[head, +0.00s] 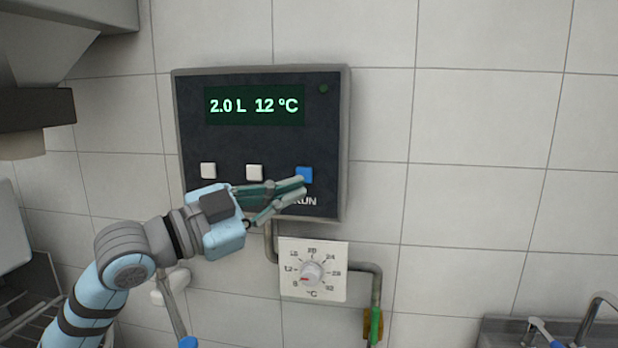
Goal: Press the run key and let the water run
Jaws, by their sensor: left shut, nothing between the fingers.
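The dark control panel (262,140) is on the tiled wall, with a display (254,106) reading "2.0 L 12 °C". A row of keys sits below it: two white keys, one at the left (208,170) and one in the middle (254,172), and the blue run key (305,174) at the right, above the partly covered label "RUN". My left gripper (303,185) is shut and empty, its fingertips at the lower edge of the blue key. I cannot tell whether they touch it. A small lamp (323,88) at the panel's upper right looks dark green. My right gripper is not in view.
A white temperature dial (312,270) is on the wall below the panel, beside a pipe (376,290) with a green-handled valve (374,325). A sink edge with a tap (597,310) is at the lower right. The wall right of the panel is clear.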

